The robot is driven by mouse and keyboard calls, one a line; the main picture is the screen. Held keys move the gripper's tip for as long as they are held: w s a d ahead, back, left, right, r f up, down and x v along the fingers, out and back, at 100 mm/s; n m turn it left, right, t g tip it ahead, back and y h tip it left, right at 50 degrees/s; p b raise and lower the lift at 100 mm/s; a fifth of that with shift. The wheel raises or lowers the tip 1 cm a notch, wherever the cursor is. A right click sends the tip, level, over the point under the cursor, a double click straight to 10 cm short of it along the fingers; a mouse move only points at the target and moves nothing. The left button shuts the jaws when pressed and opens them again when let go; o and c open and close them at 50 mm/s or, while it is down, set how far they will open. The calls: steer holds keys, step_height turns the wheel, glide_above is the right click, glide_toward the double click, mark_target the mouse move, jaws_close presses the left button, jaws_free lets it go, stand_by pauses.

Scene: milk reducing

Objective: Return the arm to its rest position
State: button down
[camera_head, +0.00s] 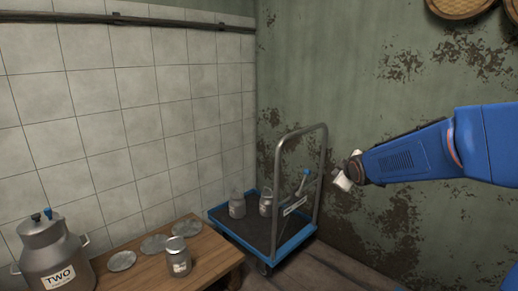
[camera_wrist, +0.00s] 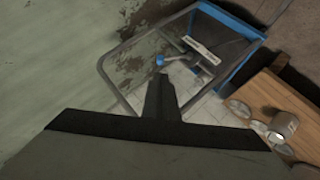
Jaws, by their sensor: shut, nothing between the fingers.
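My blue arm reaches in from the right in the head view, in front of the green wall. My gripper (camera_head: 343,181) is at its end, to the right of the trolley's handle frame, and appears small there. In the wrist view my gripper (camera_wrist: 161,82) shows as dark fingers closed together, with nothing between them. The fingers overlap the trolley's frame in that picture, but I see no contact.
A blue-edged trolley (camera_head: 239,238) carries two metal cans (camera_head: 237,205) (camera_head: 265,202) and a blue-tipped tool (camera_head: 303,182). Walls stand behind.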

steer(key=s+f+m+g, duration=0.2)
steer(key=s+m, duration=0.1)
steer(key=s, duration=1.2)
steer(key=s+f+m+g, duration=0.3)
steer(key=s+m, duration=0.1)
steer(key=s, duration=1)
steer(key=s+f+m+g, duration=0.2)
steer(key=s+m, duration=0.1)
steer(key=s, duration=1.2)
steer(key=shift+s+f+m, duration=0.2)
steer(key=shift+s+m, duration=0.1)
steer(key=shift+s, duration=0.05)
